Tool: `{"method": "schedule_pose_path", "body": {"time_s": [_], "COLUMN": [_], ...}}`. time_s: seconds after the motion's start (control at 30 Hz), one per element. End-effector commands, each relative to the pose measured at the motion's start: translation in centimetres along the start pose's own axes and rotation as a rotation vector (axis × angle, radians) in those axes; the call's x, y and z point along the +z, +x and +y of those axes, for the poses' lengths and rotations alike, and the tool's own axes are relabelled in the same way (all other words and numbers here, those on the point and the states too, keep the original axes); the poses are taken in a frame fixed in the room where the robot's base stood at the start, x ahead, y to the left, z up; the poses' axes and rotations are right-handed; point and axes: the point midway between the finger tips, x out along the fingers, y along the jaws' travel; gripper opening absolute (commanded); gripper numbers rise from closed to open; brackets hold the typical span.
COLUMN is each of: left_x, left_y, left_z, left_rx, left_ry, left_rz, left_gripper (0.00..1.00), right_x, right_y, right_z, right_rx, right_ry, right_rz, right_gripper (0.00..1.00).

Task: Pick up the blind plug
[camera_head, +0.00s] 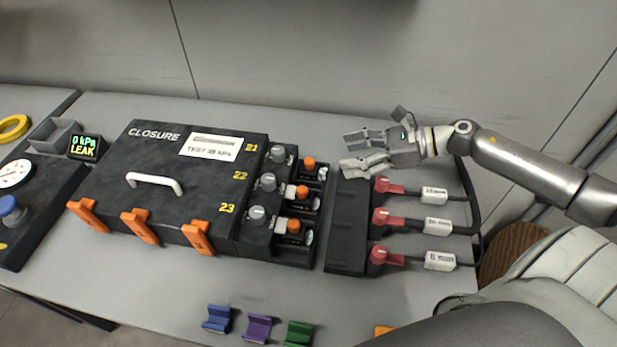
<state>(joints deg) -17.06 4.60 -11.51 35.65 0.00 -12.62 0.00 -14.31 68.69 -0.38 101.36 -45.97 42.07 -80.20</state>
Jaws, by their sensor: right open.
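My right gripper (346,153) comes in from the right, open and empty, its fingers pointing left. It hovers by the far end of a long black rack (347,238). Left of it is the black closure box (160,205) with ports 21, 22 and 23 on its right side. Grey round caps (268,182) sit in a column by the numbers, and orange-topped fittings (308,163) stand in black blocks beside them. I cannot tell which of these is the blind plug. The gripper is apart from the orange-topped fittings. My left gripper is out of view.
Red-capped cable connectors (380,217) with white labels line the rack's right side. Blue (217,319), purple (258,328) and green (298,334) holders lie at the front edge. A display (87,147) reads 0 kPa LEAK. A grey bin (52,135) stands at the left. The table's back strip is clear.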

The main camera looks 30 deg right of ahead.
Motion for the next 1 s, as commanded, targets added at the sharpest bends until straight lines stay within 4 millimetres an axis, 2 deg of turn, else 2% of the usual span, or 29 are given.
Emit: {"method": "schedule_pose_path", "body": {"time_s": [0.17,0.5,0.77,1.0], "left_x": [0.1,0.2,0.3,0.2], "left_y": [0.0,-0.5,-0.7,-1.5], "left_z": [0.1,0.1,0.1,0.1], "left_rx": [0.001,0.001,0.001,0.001], "left_ry": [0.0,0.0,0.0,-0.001], "left_rz": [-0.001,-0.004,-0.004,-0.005], "left_gripper": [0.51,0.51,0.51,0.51], "right_x": [0.0,0.1,0.0,0.3], "right_y": [1.1,4.6,5.8,8.8], "right_z": [-0.1,-0.1,0.0,0.0], "right_rx": [-0.002,-0.002,0.0,0.0], "right_ry": [0.001,0.0,0.001,0.001], "right_rz": [-0.003,-0.004,-0.002,-0.005], "right_gripper": [0.62,0.62,0.62,0.62]}}
